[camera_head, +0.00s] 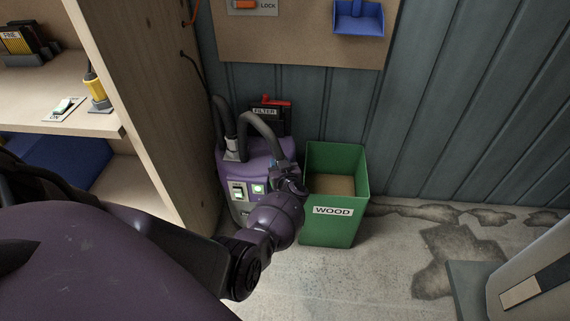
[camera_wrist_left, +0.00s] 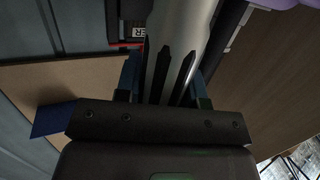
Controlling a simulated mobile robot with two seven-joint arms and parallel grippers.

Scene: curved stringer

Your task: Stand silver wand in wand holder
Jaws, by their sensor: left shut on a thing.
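My left gripper (camera_head: 290,182) is in front of the purple vacuum (camera_head: 243,170), near the left rim of the green bin. In the left wrist view its two dark fingers (camera_wrist_left: 172,68) are shut on a smooth silver tube, which looks like the silver wand (camera_wrist_left: 188,28). The tube runs away from the fingers toward the top of that picture. In the head view I cannot make out the wand apart from the gripper and hose. I cannot clearly identify the wand holder in either view. My right gripper is not in view.
The green WOOD bin (camera_head: 333,225) stands right of the vacuum. A grey hose (camera_head: 263,125) arches over the vacuum, with a black FILTER box (camera_head: 265,112) behind.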

